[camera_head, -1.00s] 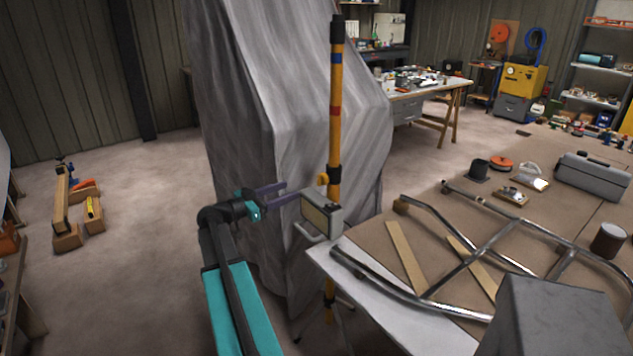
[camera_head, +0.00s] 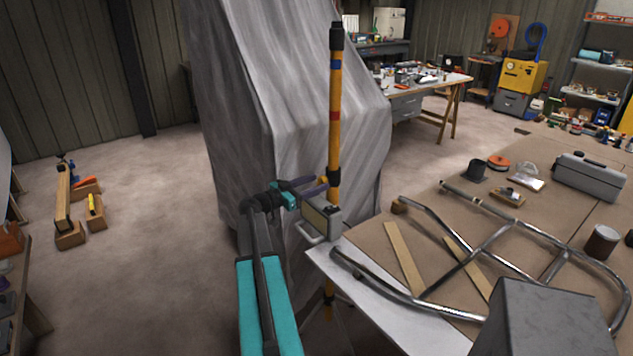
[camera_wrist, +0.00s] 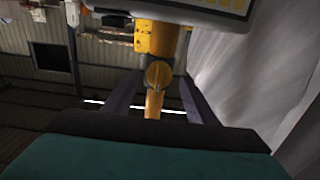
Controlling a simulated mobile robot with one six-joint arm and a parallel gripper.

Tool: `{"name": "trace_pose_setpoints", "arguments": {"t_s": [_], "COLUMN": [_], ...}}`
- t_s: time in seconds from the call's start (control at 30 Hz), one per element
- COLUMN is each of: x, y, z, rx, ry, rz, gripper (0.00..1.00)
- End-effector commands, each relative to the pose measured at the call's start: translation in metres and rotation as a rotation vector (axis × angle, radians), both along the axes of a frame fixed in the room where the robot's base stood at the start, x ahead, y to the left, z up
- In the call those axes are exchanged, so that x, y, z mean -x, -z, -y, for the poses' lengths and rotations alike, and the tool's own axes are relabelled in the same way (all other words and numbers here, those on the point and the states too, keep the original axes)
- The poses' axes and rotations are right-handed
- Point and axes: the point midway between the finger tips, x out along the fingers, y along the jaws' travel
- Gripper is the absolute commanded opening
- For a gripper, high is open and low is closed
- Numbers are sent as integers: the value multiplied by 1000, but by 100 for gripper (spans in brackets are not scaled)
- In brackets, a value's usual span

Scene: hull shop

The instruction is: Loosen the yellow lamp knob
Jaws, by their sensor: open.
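The yellow lamp knob (camera_head: 323,181) sits on the side of an upright yellow pole (camera_head: 335,135). In the wrist view the knob (camera_wrist: 157,76) shows between my two purple fingers, with a yellow stem running toward my palm. My gripper (camera_head: 313,185) is open, with a finger on either side of the knob; I cannot tell whether either touches it. The work lamp (camera_head: 321,220), a grey box with a handle, is on the pole just below the gripper. Its edge fills the top of the wrist view (camera_wrist: 175,12).
A grey draped sheet (camera_head: 260,120) stands close behind the pole. A workbench (camera_head: 375,245) with a bent tube frame (camera_head: 480,255) and wooden strips is right of the lamp. The floor to the left is clear up to some wooden blocks (camera_head: 70,235).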

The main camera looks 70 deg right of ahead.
Motion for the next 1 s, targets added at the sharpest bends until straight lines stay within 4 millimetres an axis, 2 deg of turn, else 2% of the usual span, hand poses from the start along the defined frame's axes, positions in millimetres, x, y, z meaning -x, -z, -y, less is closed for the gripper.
{"name": "trace_pose_setpoints", "arguments": {"t_s": [0.13,0.47,0.7,0.77,1.0], "x": [5,6,6,7,5], "y": [0,0,0,0,1], "z": [8,9,9,1,9], "rx": [0,0,0,0,-6], "ry": [1,0,-1,-1,0], "rz": [0,0,0,0,-9], "gripper": [52,52,13,12,12]}}
